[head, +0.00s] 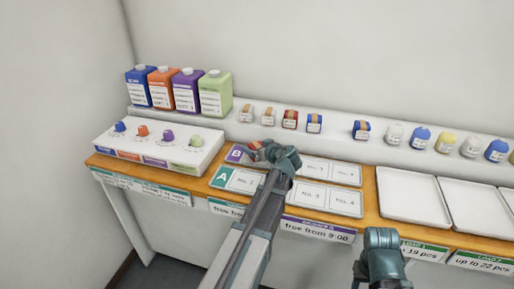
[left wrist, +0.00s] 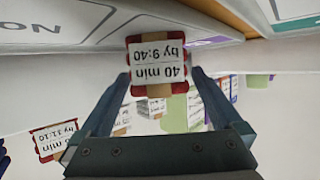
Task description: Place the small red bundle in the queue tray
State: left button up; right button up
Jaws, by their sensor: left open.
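A small red bundle with a tan band (head: 254,148) is at the tips of my left gripper (head: 270,150), above the flat A and B tray. In the left wrist view the bundle (left wrist: 157,62) shows a label reading "40 min by 9:40", upside down, between the open fingertips (left wrist: 158,78). Whether the fingers touch it I cannot tell. The tray, with a green A row (head: 222,177) and numbered white cells, lies on the wooden counter, partly hidden by my left arm. My right gripper (head: 382,240) is at the lower right, its fingers not clear.
Another red bundle (head: 290,119) stands on the back ledge among white and blue ones. Several coloured bottles (head: 188,90) and a white box with coloured knobs (head: 158,142) are at the left. Empty white trays (head: 414,197) lie at the right.

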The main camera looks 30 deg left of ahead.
pick_arm(q)
jog(key=shift+r, duration=0.25)
jog(key=p+v, duration=0.5)
jog(key=v, duration=0.7)
pick_arm(e)
notch_tip(320, 180, up, 5)
jog(key=shift+f, duration=0.1)
